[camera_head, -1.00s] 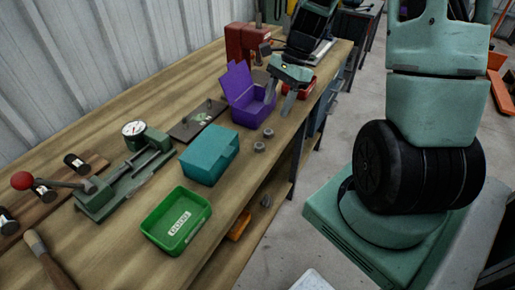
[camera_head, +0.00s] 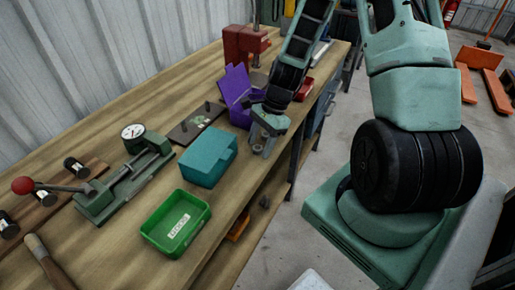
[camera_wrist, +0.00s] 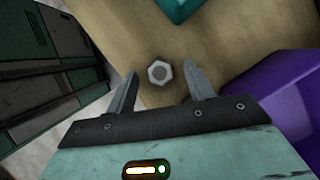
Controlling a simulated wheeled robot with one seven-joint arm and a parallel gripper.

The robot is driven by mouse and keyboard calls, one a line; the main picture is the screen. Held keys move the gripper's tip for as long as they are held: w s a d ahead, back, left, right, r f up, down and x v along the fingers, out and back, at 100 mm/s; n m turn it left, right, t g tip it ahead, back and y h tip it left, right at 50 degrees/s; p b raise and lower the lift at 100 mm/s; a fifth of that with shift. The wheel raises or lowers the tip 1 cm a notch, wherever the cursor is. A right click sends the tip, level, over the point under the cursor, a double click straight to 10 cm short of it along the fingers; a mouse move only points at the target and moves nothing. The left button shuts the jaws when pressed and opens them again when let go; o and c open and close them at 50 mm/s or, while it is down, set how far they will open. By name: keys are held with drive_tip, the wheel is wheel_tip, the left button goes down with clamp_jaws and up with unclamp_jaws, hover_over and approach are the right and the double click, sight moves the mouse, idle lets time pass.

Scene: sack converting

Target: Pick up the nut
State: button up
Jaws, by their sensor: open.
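A grey hexagonal nut (camera_wrist: 159,72) lies on the wooden bench top in the wrist view, its round centre facing the camera. My gripper (camera_wrist: 160,70) is open, with one finger on each side of the nut in the picture. Neither finger appears to touch it. How far the fingertips are above the bench is hard to tell. In the head view my gripper (camera_head: 263,150) points down near the bench's front edge and hides the spot where the nuts lay.
A teal box (camera_head: 208,157) stands left of my gripper, and a purple open box (camera_head: 238,90) stands behind it. A green tray (camera_head: 177,222) and a green fixture with a dial (camera_head: 125,180) are further left. The bench's front edge is close on the right.

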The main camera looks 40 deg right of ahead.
drive_tip(key=c, duration=1.1)
drive_tip(key=shift+r, duration=0.1)
